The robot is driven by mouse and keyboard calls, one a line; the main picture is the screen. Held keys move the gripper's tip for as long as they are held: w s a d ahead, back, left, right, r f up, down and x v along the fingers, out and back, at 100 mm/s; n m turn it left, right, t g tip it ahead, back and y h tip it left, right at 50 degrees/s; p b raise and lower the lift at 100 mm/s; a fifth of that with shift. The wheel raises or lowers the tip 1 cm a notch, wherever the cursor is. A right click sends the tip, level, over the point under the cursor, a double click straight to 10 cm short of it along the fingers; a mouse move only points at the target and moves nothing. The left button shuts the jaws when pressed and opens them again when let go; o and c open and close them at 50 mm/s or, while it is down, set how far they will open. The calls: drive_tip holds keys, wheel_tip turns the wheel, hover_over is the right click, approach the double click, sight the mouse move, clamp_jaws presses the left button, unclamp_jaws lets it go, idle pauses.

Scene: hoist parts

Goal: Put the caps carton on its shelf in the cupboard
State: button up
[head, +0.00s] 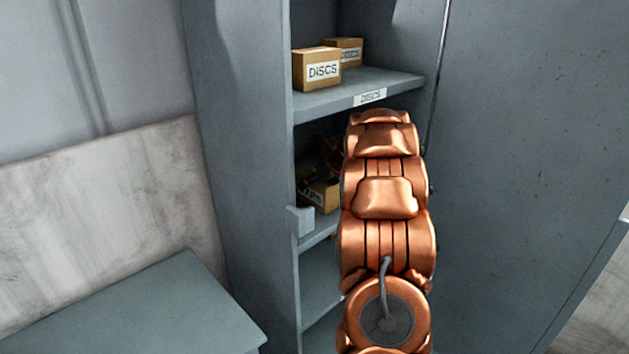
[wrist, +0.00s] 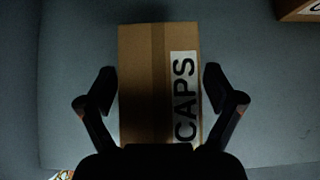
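The caps carton (wrist: 140,85) is a brown box with a white CAPS label, and it fills the middle of the wrist view. My gripper (wrist: 160,90) has one dark finger on each side of it. The fingers stand apart, with a thin gap showing at the right finger; contact at the left is hard to tell. The carton's near end is hidden by the gripper body. In the head view, a labelled carton (head: 318,193) shows in the dark compartment below the DISCS shelf of the cupboard (head: 240,180). My copper arm reaches in there and hides much of that compartment.
Another carton (wrist: 298,8) shows at the wrist view's top right corner. A grey bench (head: 130,310) is at lower left. The cupboard's side panels bound the opening.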

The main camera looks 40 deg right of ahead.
idle(0.3)
drive_tip(key=v, duration=1.1)
drive_tip(key=shift+r+b, duration=0.1)
drive_tip(key=shift+b, duration=0.3)
drive_tip(key=shift+s+r, duration=0.35)
drive_tip(key=shift+r, duration=0.05)
drive_tip(key=shift+a, duration=0.15)
